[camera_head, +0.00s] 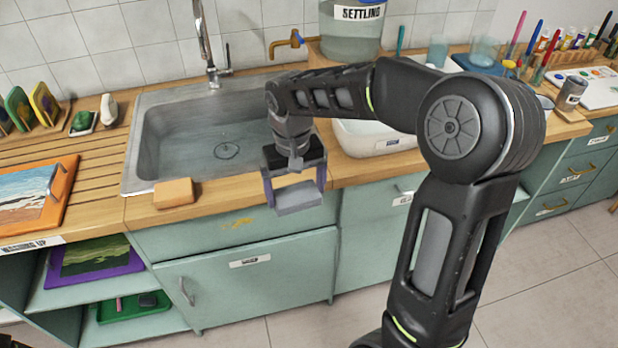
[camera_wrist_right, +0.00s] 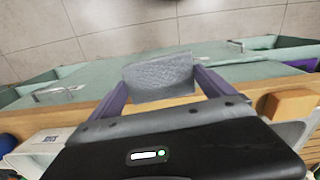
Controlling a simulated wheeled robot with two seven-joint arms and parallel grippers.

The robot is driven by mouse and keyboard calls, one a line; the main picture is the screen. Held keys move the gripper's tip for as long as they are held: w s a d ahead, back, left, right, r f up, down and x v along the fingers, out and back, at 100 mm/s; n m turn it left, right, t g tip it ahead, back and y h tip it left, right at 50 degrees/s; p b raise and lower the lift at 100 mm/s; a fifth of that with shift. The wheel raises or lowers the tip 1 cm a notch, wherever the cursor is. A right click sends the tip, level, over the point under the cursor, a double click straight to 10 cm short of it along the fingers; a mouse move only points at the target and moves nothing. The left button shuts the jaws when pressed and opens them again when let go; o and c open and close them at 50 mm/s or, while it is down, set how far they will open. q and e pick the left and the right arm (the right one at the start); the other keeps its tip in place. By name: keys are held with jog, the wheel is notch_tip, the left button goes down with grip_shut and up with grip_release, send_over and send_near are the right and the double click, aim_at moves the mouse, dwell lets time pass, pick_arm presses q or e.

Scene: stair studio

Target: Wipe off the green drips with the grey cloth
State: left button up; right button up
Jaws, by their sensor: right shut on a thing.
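My right gripper (camera_head: 295,190) is shut on the grey cloth (camera_head: 298,199), a folded pad between its two purple fingers. It holds the cloth in front of the worktop edge, to the right of the sink's middle. In the right wrist view the cloth (camera_wrist_right: 160,78) shows between the fingertips, with the teal cabinet fronts behind it. I cannot make out green drips in either view. A yellowish smear (camera_head: 237,223) marks the teal panel under the sink, left of the gripper. My left gripper is not in view.
A tan sponge (camera_head: 174,192) lies at the worktop's front edge, left of the gripper. The metal sink (camera_head: 150,150) is behind. A white basin (camera_head: 375,137) stands to its right. An open shelf (camera_head: 90,290) holds trays at lower left. The floor in front is clear.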

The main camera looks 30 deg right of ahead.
jog(key=w+a+f+n, duration=0.1)
jog(key=a+f, duration=0.3)
jog(key=f, duration=0.4)
jog(key=shift+w+f, duration=0.25)
jog(key=shift+w, duration=0.55)
jog(key=a+f, duration=0.2)
jog(key=f, duration=0.1)
jog(key=a+f+n, duration=0.1)
jog(key=a+f, duration=0.1)
jog(key=f, duration=0.1)
jog(key=a+f+n, duration=0.1)
jog(key=a+f, duration=0.1)
jog(key=f, duration=0.1)
jog(key=shift+w+f, duration=0.3)
jog(key=shift+f, duration=0.05)
